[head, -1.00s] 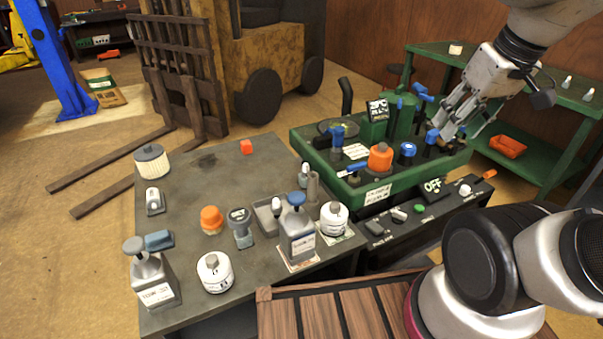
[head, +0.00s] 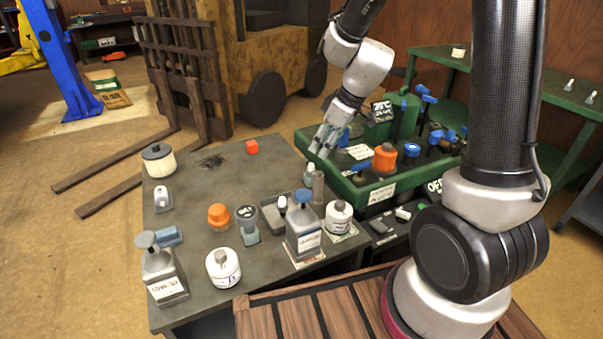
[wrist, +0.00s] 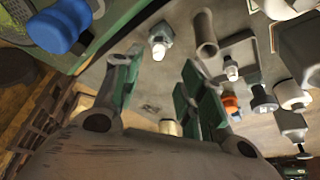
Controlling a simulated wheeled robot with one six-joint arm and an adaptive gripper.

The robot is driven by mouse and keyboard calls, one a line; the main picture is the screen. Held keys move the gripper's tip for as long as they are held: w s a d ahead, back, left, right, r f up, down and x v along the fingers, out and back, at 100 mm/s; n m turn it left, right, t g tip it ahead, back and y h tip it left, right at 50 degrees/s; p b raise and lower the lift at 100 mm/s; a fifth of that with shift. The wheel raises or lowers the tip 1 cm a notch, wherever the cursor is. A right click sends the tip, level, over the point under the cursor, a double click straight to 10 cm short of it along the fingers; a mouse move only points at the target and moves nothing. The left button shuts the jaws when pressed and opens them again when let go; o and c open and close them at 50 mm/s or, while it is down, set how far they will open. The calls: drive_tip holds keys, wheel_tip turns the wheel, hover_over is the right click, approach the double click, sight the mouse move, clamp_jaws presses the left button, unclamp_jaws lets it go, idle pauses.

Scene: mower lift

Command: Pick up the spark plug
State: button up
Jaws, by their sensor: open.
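My gripper (head: 322,142) is open and empty above the back right of the grey table, next to the green unit. In the wrist view its two green-padded fingers are spread apart (wrist: 160,86). A small white-tipped piece with a grey base, which looks like a spark plug (head: 309,173), stands just below the fingertips; it also shows in the wrist view (wrist: 160,43), beyond the fingers and not between them. A similar white-tipped piece (head: 282,204) stands in a small grey tray. I cannot tell for certain which one is the spark plug.
An upright grey tube (head: 318,184) stands close beside the nearer piece. Bottles (head: 303,232), white canisters (head: 223,268) and an orange-capped piece (head: 219,216) crowd the table's front. The green unit (head: 375,190) borders the right. The table's back left is mostly clear.

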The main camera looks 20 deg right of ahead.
sight(312, 164)
drive_tip(key=x, duration=0.8)
drive_tip(key=shift+w+a+f, duration=0.1)
drive_tip(key=shift+w+f, duration=0.1)
drive_tip(key=shift+w, duration=0.1)
drive_tip(key=shift+s, duration=0.1)
clamp_jaws()
